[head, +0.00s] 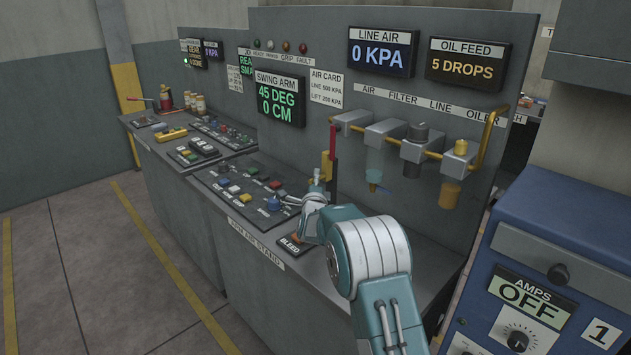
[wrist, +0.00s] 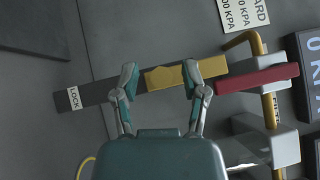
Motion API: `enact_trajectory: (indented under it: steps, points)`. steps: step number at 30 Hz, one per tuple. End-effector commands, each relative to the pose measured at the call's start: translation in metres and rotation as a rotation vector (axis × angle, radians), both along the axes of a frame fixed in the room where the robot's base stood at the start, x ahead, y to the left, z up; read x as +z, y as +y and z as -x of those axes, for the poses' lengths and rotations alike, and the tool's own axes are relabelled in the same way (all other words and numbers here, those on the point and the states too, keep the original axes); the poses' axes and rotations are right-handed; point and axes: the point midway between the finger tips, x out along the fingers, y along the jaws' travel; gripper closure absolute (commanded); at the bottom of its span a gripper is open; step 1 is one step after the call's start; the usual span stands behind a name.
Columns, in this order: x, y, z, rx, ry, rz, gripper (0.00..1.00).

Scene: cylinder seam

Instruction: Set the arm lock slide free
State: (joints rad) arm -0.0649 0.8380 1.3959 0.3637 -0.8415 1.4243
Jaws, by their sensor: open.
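The lock slide is a yellow block (wrist: 165,77) on a dark bar with a LOCK label (wrist: 74,98) at its left end in the wrist view. In the head view a yellow piece (head: 325,165) shows on the back panel just beyond my gripper (head: 318,180). In the wrist view my gripper (wrist: 160,77) is open. Its right finger overlaps the yellow block, and its left finger is over the dark bar just left of the block. I cannot tell whether either finger touches the block or bar.
The filter units (head: 383,135) and yellow pipe hang to the right. The console (head: 245,190) below carries buttons and knobs. The LINE AIR display (head: 381,52) reads 0 KPA.

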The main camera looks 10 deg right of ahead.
Motion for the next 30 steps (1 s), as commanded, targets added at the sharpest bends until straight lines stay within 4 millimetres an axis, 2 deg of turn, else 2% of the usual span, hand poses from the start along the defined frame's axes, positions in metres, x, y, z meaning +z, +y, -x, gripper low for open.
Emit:
enact_trajectory:
  steps: [9, 10, 11, 12, 13, 14, 22, 30]
  points:
    - [0.0, -0.001, -0.003, 0.0, 0.001, 0.0, 0.43]
    - [0.0, -0.001, -0.003, 0.0, 0.001, 0.0, 0.52]
    - [0.0, -0.001, -0.003, 0.0, 0.001, 0.0, 0.66]
    - [0.0, -0.001, -0.003, 0.0, 0.0, 0.0, 0.83]
    - [0.0, -0.001, -0.003, 0.0, 0.0, 0.0, 0.97]
    - [0.0, -0.001, -0.003, 0.0, 0.001, 0.0, 1.0]
    - [-0.005, 0.0, -0.003, 0.0, 0.004, 0.0, 1.0]
    - [-0.047, 0.0, -0.004, 0.0, 0.005, 0.001, 1.0]
